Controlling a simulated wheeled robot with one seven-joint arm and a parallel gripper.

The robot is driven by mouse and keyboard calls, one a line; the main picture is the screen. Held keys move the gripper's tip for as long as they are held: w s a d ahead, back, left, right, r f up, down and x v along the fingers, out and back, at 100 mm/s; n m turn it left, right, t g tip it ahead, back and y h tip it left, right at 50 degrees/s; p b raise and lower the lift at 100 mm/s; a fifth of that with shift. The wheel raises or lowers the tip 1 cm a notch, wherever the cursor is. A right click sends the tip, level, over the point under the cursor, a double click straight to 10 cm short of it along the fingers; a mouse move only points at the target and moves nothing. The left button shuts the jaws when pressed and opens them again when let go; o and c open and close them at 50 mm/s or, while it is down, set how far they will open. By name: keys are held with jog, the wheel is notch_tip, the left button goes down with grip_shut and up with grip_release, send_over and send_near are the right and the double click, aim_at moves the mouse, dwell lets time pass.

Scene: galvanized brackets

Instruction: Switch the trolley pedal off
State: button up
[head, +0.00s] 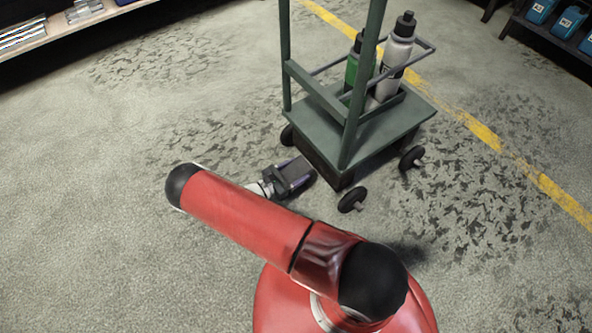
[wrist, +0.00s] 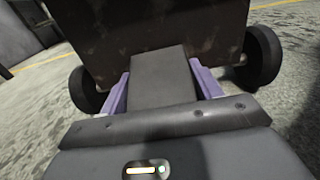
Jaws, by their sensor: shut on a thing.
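The trolley (head: 370,140) is a green metal cart on black wheels, standing upright on the floor. Its pedal (wrist: 160,80) is a flat dark grey plate sticking out from the low dark end of the cart. My gripper (head: 304,172) is low to the floor at the left end of the cart. In the wrist view its purple fingers (wrist: 160,88) stand on both sides of the pedal and are shut on it. The pedal's hinge and its tilt cannot be told clearly. In the head view my gripper's body mostly covers the pedal.
The trolley carries a green bottle (head: 354,72) and a grey bottle (head: 396,55) inside a rail. Black wheels (head: 352,199) flank the pedal end. A shelf (head: 60,30) is at the back left, and blue bins (head: 566,22) are at the back right. The left floor is clear.

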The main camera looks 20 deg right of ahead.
aim_at(301, 165)
jog(key=shift+a+r+g+y+p, duration=0.1)
jog(key=shift+r+g+y+p, duration=0.2)
jog(key=shift+r+y+p, duration=0.65)
jog(key=y+p, duration=0.1)
jog(key=p, duration=0.2)
jog(key=shift+r+g+y, duration=0.25)
jog(key=shift+g+y, duration=0.05)
jog(key=shift+y, duration=0.05)
jog(key=y+p, duration=0.1)
jog(key=g+y+p, duration=0.1)
jog(key=shift+r+y+p, duration=0.35)
jog(key=shift+r+y, duration=0.05)
jog(key=shift+r+y+p, duration=0.1)
jog(key=shift+y+p, duration=0.3)
jog(key=shift+y, duration=0.1)
jog(key=o, duration=1.4)
jog(key=shift+v, duration=3.85)
